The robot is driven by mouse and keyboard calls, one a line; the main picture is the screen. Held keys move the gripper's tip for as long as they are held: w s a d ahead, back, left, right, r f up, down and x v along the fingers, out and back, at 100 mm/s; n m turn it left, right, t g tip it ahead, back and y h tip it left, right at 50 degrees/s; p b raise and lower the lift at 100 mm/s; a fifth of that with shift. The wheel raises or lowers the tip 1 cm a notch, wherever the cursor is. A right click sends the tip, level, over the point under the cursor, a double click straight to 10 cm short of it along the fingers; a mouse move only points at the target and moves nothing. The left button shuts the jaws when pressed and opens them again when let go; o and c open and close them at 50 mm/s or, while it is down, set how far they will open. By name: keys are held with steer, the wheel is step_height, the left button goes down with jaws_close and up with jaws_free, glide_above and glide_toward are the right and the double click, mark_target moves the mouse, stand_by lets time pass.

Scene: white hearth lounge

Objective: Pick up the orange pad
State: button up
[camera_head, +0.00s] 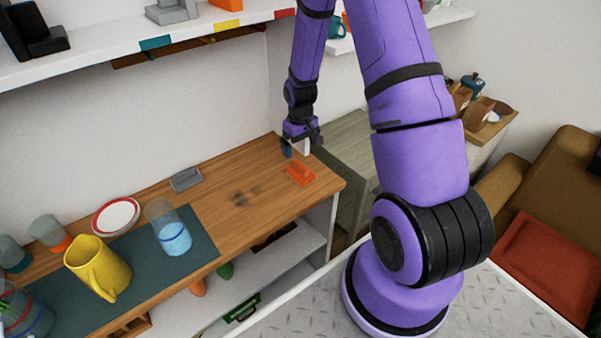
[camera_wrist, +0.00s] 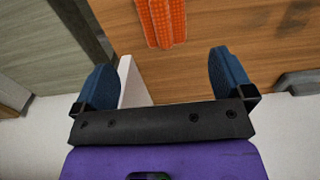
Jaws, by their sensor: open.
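The orange pad (camera_head: 301,174) lies flat on the wooden top (camera_head: 240,180), near its right end. In the wrist view the orange pad (camera_wrist: 162,20) shows at the top, ahead of the fingertips and roughly centred between them, with its far end cut off by the frame. My gripper (camera_head: 297,150) is above the wooden top, just behind and close to the pad in the head view. In the wrist view my gripper (camera_wrist: 163,75) has its two blue fingers wide apart with nothing held between them.
A grey block (camera_head: 186,179) lies left of the pad. A yellow pitcher (camera_head: 98,268), a glass with blue (camera_head: 173,238) and a red-rimmed plate (camera_head: 116,216) stand further left. A white shelf (camera_head: 120,55) runs above. A grey-green cabinet (camera_head: 350,150) stands right of the wooden top.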

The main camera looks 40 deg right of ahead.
mark_target(300, 164)
step_height(300, 164, down, 5)
steer(key=shift+r, duration=0.2)
steer(key=shift+s+a+f, duration=0.1)
steer(key=shift+s+f, duration=0.05)
steer(key=shift+f, duration=1.15)
steer(key=shift+s+a+f, duration=0.1)
steer(key=shift+s+f, duration=0.05)
steer(key=shift+f, duration=1.15)
steer(key=c, duration=1.1)
steer(key=shift+r, duration=0.2)
